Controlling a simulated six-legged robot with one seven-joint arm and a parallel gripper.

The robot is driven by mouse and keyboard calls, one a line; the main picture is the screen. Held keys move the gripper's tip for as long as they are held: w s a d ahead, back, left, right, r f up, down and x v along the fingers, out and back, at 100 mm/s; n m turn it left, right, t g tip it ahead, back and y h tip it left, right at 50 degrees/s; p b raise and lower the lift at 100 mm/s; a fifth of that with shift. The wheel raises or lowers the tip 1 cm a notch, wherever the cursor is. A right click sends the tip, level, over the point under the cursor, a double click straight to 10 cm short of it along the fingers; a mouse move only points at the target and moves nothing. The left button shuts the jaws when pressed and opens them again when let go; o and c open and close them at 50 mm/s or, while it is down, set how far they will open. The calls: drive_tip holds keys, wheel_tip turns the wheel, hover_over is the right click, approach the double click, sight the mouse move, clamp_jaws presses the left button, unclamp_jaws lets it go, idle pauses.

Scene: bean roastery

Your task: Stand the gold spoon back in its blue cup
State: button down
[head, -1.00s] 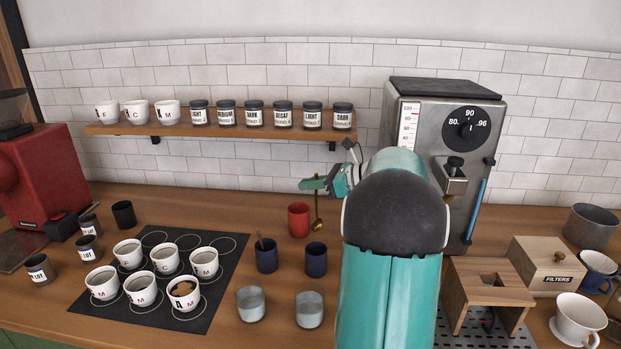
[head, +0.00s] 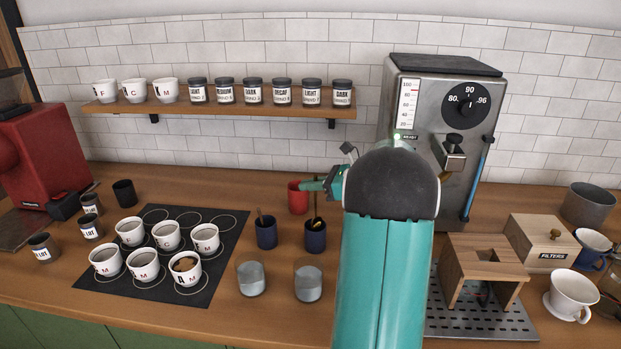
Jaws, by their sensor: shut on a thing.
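My gripper (head: 316,186) is shut on the gold spoon (head: 316,212) and holds it upright, bowl down. The spoon hangs over the right-hand dark blue cup (head: 316,238), its bowl at the cup's mouth. I cannot tell how far the bowl is inside the rim, or whether it touches. The left-hand dark blue cup (head: 266,235) has another spoon (head: 260,215) leaning in it. My arm hides part of the counter to the right of the right-hand cup.
A red cup (head: 297,198) stands just behind, close to my gripper. Two grey cups (head: 308,285) (head: 251,280) stand in front of the blue cups. A black mat (head: 222,270) with several white cups lies to the left. A steel machine (head: 460,105) stands on the right.

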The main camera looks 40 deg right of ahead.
drive_tip(key=shift+f, duration=1.95)
drive_tip(key=c, duration=1.5)
unclamp_jaws()
drive_tip(key=s+a+r, duration=0.3)
drive_tip(key=r, duration=0.1)
drive_tip(key=s+a+r, duration=0.3)
drive_tip(key=s+r, duration=0.1)
drive_tip(key=s+a+r, duration=0.2)
drive_tip(key=s+r, duration=0.1)
drive_tip(key=r, duration=0.2)
drive_tip(key=shift+s+a, duration=0.4)
